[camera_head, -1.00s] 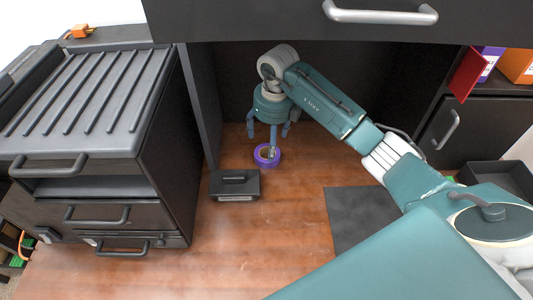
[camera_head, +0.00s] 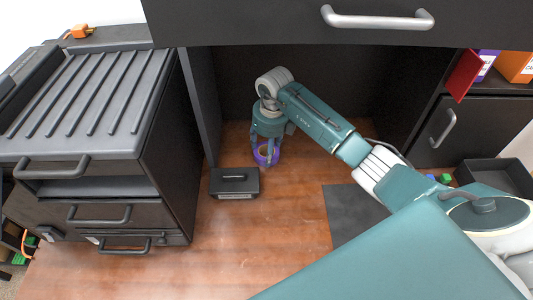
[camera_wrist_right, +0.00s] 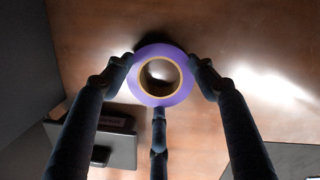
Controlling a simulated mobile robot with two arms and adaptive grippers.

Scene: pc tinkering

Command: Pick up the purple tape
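The purple tape (camera_head: 267,160) is a roll with a tan inner ring, on the wooden desktop under the shelf or very slightly above it; I cannot tell which. My right gripper (camera_head: 266,157) points down around it. In the right wrist view, the tape (camera_wrist_right: 176,95) sits between the three dark fingers of the right gripper (camera_wrist_right: 160,78). Two fingertips press its left and right sides and the third meets its lower edge. The gripper looks shut on it. My left gripper is in neither view.
A small black box (camera_head: 234,184) with a handle lies close beside the tape, at front left. A grey ridged drawer cabinet (camera_head: 150,200) stands left, and a dark shelf front (camera_head: 260,22) overhangs. A dark mat (camera_head: 352,215) lies right. The front desktop is clear.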

